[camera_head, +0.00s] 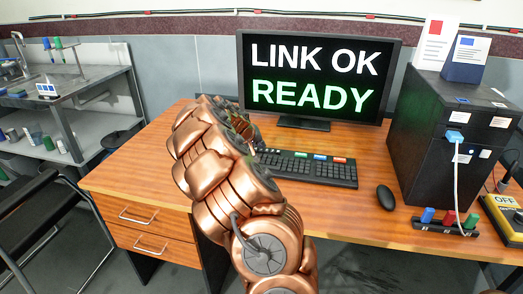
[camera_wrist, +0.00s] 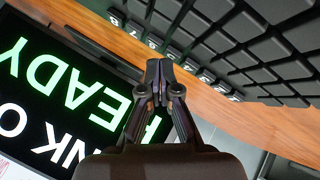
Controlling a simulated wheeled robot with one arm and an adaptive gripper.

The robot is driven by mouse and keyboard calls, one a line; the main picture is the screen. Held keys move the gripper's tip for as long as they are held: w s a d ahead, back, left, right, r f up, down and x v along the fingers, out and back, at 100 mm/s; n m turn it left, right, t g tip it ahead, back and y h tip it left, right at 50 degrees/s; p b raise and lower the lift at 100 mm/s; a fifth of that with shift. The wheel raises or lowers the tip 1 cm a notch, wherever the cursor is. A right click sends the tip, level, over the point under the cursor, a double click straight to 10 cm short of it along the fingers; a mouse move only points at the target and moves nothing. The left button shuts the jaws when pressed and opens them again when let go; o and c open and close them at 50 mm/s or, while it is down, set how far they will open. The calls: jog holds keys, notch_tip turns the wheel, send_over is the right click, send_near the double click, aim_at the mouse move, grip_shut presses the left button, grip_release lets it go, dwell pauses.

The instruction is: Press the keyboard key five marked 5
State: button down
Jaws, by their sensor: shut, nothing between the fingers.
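The black keyboard (camera_head: 310,168) lies on the wooden desk in front of the monitor, its left end hidden behind my arm in the head view. In the wrist view the keyboard (camera_wrist: 250,40) fills the upper right, with a row of small pale-marked keys along its edge. My gripper (camera_wrist: 160,66) is shut and empty. Its fingertips overlap the edge of that marked row in the wrist view; I cannot tell whether they touch a key. The head view mostly hides the gripper behind my arm.
The monitor (camera_head: 318,82) behind the keyboard reads LINK OK READY. A mouse (camera_head: 386,197) lies to the keyboard's right. A black computer case (camera_head: 432,150) with a white cable stands farther right. The desk (camera_head: 135,160) is clear at left. A yellow OFF box (camera_head: 503,218) sits at far right.

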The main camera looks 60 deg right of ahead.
aim_at(260, 150)
jog(key=shift+f, duration=0.2)
jog(key=shift+r, duration=0.75)
dwell(0.3)
jog(key=shift+r+p, duration=0.75)
jog(key=shift+r, duration=1.75)
